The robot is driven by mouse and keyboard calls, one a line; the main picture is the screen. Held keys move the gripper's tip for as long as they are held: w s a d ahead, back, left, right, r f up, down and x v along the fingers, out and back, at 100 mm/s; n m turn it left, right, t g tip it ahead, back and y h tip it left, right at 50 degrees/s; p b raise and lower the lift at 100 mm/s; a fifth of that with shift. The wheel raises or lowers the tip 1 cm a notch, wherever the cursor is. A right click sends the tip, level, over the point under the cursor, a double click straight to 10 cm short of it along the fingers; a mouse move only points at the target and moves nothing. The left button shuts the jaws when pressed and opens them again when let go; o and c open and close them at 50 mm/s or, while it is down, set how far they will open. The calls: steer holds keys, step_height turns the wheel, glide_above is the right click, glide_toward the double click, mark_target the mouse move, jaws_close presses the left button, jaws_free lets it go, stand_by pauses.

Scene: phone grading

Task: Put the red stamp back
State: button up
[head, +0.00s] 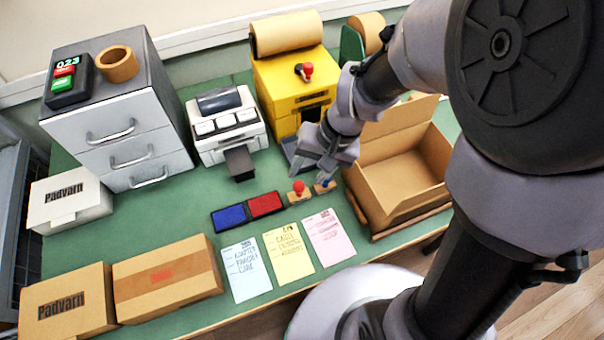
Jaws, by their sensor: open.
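The red stamp (298,187), with a round red knob, stands upright on a small wooden base on the green table, right of the red ink pad (265,204). I cannot tell whether that base is a holder or part of the stamp. The blue stamp (325,185) stands just to its right, partly hidden by my gripper. The blue ink pad (229,216) lies left of the red pad. My gripper (312,169) is open and empty, pointing down just above and behind the two stamps. No contact with the red stamp is visible.
Three paper cards (289,249) lie in front of the stamps. An open cardboard box (400,178) stands to the right. A yellow machine (290,85) and a white printer (226,125) stand behind. Closed boxes (168,280) line the front left.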

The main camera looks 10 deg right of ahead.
steer(key=s+d+r+m+t, duration=0.1)
steer(key=s+d+r+t, duration=0.1)
steer(key=s+r, duration=0.3)
steer(key=s+d+r+m+t+h, duration=0.1)
steer(key=s+r, duration=0.5)
steer(key=r, duration=0.6)
steer(key=shift+d+r+t+h, duration=0.2)
steer(key=shift+d+t+h, duration=0.1)
steer(key=shift+d+t, duration=0.65)
steer(key=shift+a, duration=0.15)
